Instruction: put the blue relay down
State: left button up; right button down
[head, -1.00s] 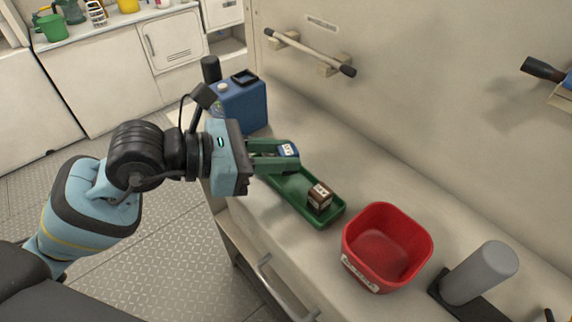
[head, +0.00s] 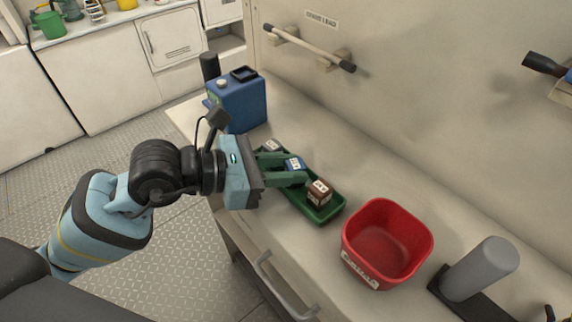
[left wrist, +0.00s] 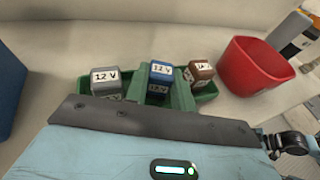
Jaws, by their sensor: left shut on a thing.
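The blue relay (head: 294,164) is held between the green fingers of my left gripper (head: 296,172). In the left wrist view the blue relay (left wrist: 160,76) shows a "12 V" label and stands between a grey relay (left wrist: 105,80) and a brown relay (left wrist: 200,70). The green tray (head: 326,212) is under the gripper. The brown relay (head: 319,191) sits in its near end and the grey relay (head: 272,146) at its far end. I cannot tell whether the blue relay touches the tray floor. My right gripper is not in view.
A red bin (head: 385,243) stands to the right of the tray on the counter (head: 300,130). A blue canister (head: 240,101) stands behind the tray. A grey cylinder (head: 482,268) on a dark base is at the right. A bar handle (head: 310,47) is on the wall.

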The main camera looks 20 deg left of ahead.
pick_arm(q)
jog(key=o, duration=0.6)
jog(key=shift+o, duration=0.4)
jog(key=shift+r, duration=0.15)
jog(key=b+v, duration=0.1)
jog(key=v, duration=1.1)
jog(key=shift+b, duration=0.3)
